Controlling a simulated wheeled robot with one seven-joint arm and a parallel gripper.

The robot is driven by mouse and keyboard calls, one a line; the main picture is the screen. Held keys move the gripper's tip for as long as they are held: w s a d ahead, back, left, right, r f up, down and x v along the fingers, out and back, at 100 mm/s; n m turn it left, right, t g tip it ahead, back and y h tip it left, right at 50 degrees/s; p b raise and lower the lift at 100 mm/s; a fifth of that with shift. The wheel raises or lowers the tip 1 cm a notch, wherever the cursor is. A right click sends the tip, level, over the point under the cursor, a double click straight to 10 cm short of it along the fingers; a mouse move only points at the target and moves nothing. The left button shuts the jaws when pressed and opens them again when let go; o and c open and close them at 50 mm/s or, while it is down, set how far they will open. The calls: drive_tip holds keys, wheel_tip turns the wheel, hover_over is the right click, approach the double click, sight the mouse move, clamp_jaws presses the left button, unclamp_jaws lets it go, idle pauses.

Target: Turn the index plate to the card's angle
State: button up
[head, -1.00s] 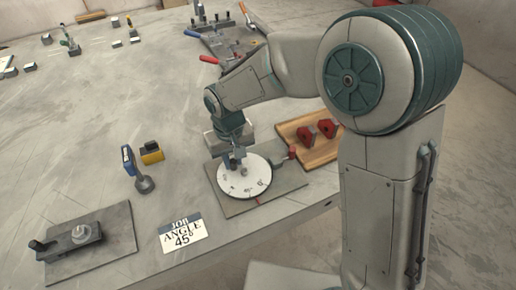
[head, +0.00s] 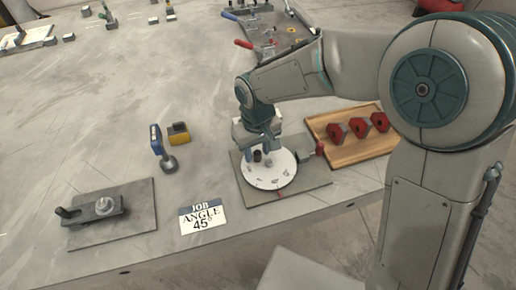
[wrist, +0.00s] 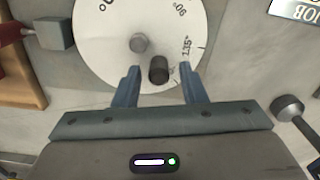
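The white round index plate (head: 270,174) lies on a grey base plate at the table's front. In the wrist view the index plate (wrist: 120,50) shows marks, one reading 135, a grey centre bolt (wrist: 139,43) and a dark upright peg (wrist: 158,70). My gripper (wrist: 158,90) is open, its two blue fingers over the plate on either side of the peg, apart from it. In the head view my gripper (head: 260,150) is above the plate's far edge. The job card (head: 202,217) reads ANGLE 45°.
A wooden board (head: 350,150) with red blocks lies to the right. A grey plate with a crank fixture (head: 100,212) is at the left.

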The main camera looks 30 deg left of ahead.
wheel_tip(320, 180, up, 14)
drive_tip(key=p, duration=0.1)
idle(0.6)
drive_tip(key=shift+f, duration=0.1)
drive_tip(key=w+d+r+m+p, duration=0.2)
drive_tip(key=w+d+r+m, duration=0.1)
drive_tip(key=d, duration=0.8)
drive_tip(key=s+d+m+t+p, duration=0.1)
drive_tip(key=s+d+m, duration=0.2)
drive_tip(key=d, duration=0.9)
drive_tip(key=s+d+m+t+p, duration=0.1)
drive_tip(key=s+d+m, duration=0.3)
drive_tip(key=d, duration=0.8)
drive_tip(key=shift+s+d+r+m+t+p, duration=0.2)
drive_tip(key=shift+d+m+t+p, duration=0.15)
drive_tip(key=shift+m, duration=0.25)
